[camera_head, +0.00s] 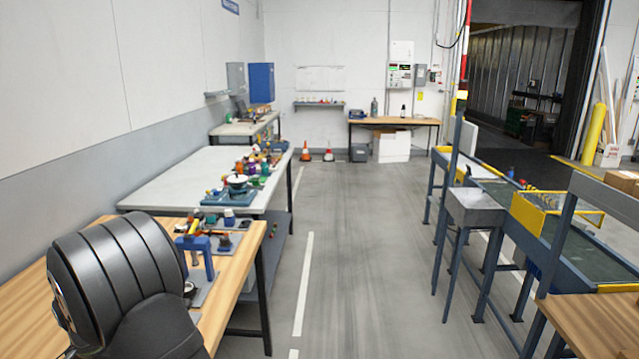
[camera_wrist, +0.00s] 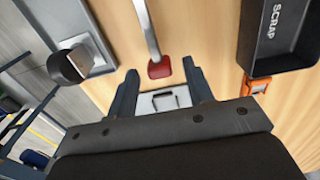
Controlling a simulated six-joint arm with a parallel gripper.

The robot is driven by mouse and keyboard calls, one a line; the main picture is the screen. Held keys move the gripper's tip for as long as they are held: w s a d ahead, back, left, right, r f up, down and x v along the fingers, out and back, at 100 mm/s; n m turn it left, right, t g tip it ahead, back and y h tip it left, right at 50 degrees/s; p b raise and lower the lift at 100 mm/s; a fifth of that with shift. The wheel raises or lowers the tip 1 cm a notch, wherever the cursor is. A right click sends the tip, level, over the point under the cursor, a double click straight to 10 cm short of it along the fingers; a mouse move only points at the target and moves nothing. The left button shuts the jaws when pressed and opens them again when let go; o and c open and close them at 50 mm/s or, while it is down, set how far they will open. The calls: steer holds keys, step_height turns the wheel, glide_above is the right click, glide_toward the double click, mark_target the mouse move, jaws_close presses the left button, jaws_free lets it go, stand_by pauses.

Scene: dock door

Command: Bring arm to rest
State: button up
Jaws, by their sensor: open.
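My gripper (camera_wrist: 160,72) shows in the wrist view with its two dark fingers spread apart and nothing held between them. It is above a wooden bench top (camera_wrist: 112,22). A tool with a grey shaft and a red end (camera_wrist: 159,67) lies on the bench, its red end in line with the gap between the fingers. Below the red end, a pale plate with a metal clip-like part (camera_wrist: 163,101) shows between the fingers. In the head view, a dark part of my arm covers the near left bench; my gripper is not visible there.
A black bin marked SCRAP (camera_wrist: 283,38) and an orange object (camera_wrist: 255,86) are right of the fingers. A grey plate with a dark-ended part (camera_wrist: 70,66) is left. A blue frame (camera_head: 198,249) stands on the near bench (camera_head: 228,290). The floor aisle (camera_head: 365,250) is clear.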

steer(key=shift+r, duration=0.1)
step_height(320, 180, up, 17)
step_height(320, 180, down, 17)
steer(key=shift+w+f, duration=0.1)
steer(key=shift+w, duration=0.05)
steer(key=s, duration=0.8)
steer(key=shift+s, duration=0.1)
step_height(320, 180, up, 18)
steer(key=s+a+n, duration=0.2)
steer(key=s+n, duration=0.4)
steer(key=s, duration=0.2)
steer(key=s+a+r+n, duration=0.1)
steer(key=s+a+n, duration=0.2)
steer(key=s+n, duration=0.2)
steer(key=s, duration=0.3)
steer(key=shift+s+r+n, duration=0.15)
steer(key=shift+n, duration=0.25)
